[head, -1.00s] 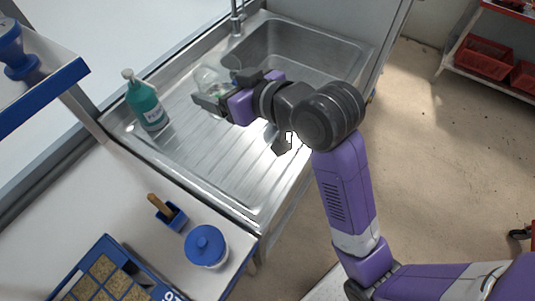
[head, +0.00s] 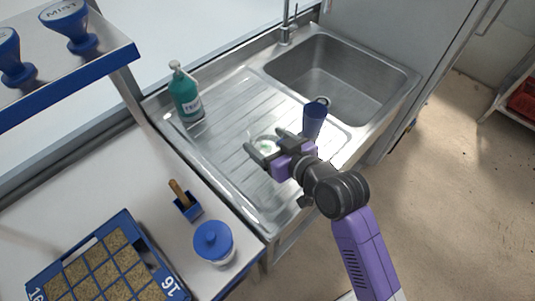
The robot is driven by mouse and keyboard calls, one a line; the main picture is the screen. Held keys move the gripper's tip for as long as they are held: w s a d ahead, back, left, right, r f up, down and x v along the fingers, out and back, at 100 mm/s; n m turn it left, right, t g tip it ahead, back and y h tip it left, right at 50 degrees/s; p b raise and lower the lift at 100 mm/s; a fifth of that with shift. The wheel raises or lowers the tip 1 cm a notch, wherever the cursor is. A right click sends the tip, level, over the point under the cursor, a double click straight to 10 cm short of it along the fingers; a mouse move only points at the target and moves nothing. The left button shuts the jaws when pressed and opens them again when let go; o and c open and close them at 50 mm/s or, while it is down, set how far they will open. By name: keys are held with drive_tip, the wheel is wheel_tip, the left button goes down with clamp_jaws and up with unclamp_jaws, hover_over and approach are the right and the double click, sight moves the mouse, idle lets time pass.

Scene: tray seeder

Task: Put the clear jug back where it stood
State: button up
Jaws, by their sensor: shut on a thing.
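The clear jug (head: 266,148) is hard to make out against the steel, with a small green mark on it. It is between the fingers of my gripper (head: 265,141), which is shut on it. My gripper is over the ribbed drainboard (head: 222,130), toward its front part. I cannot tell whether the jug's base touches the board. The fingers hide part of the jug.
A dark blue tapered thing (head: 314,119) stands just right of my gripper. A teal pump bottle (head: 187,99) stands at the back left; the sink basin (head: 335,85) is behind right. A blue-lidded tub (head: 213,243) and seed tray (head: 124,222) are on the bench.

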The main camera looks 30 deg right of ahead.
drive_tip(key=shift+f, duration=2.95)
drive_tip(key=shift+f, duration=0.1)
drive_tip(key=o, duration=1.9)
drive_tip(key=shift+f, duration=0.1)
drive_tip(key=shift+o, duration=0.2)
drive_tip(key=shift+s+r, duration=0.1)
drive_tip(key=shift+r, duration=0.1)
drive_tip(key=b+v, duration=0.1)
drive_tip(key=v, duration=1)
drive_tip(key=shift+s+b, duration=0.35)
drive_tip(key=shift+s, duration=0.05)
